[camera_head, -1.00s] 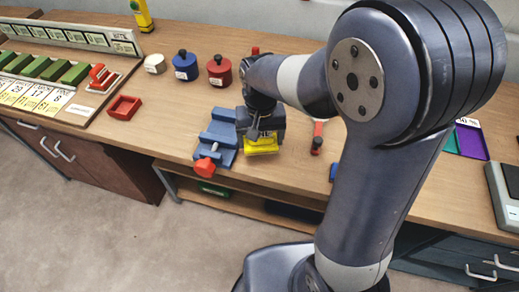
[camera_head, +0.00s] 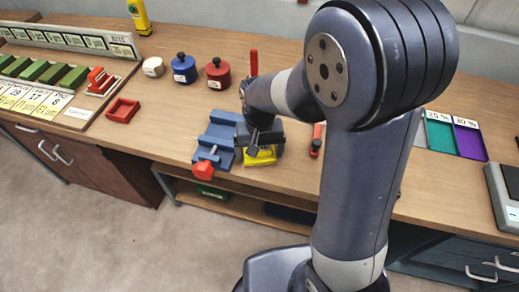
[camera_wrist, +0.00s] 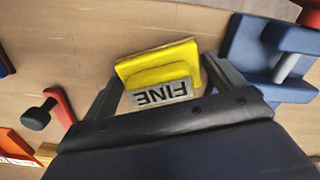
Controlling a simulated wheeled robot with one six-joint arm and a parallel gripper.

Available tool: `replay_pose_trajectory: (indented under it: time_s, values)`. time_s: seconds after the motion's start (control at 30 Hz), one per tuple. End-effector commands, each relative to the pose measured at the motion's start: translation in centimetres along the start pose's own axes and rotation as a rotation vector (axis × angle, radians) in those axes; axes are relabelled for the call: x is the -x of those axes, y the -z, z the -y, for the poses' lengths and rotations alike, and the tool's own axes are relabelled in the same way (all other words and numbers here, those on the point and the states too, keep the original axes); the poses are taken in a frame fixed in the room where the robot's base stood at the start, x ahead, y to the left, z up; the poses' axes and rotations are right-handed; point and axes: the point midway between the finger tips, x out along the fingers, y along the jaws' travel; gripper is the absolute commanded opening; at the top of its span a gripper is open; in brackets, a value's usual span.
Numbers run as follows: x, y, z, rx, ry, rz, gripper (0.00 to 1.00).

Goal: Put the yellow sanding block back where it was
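The yellow sanding block (camera_head: 262,156) is at the right of the blue vise, near the bench's front edge. In the wrist view the block (camera_wrist: 160,70) shows its grey label, "FINE", upside down. My gripper (camera_head: 259,143) is over it, and in the wrist view its fingers (camera_wrist: 162,72) are at the block's two ends and appear shut on it. My gripper hides the block's far part in the head view. I cannot tell whether the block touches the bench.
The blue vise (camera_head: 216,135) with a red knob stands close on the left. Red pot (camera_head: 218,75), blue pot (camera_head: 184,69) and an empty red tray (camera_head: 122,110) are farther left. Bare bench top lies between tray and vise.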

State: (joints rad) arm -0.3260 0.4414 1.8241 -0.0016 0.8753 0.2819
Motion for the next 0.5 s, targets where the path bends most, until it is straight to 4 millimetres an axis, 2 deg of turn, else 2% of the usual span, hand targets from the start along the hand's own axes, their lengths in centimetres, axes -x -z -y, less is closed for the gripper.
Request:
replay_pose_trajectory:
  time_s: [0.23, 0.37, 0.5]
  values:
    - [0.9, 0.1, 0.0, 0.000, 0.001, -0.002, 0.90]
    - [3.3, 0.1, 0.0, 0.000, 0.002, -0.006, 0.90]
    - [6.5, 0.1, 0.0, 0.000, 0.002, -0.007, 0.90]
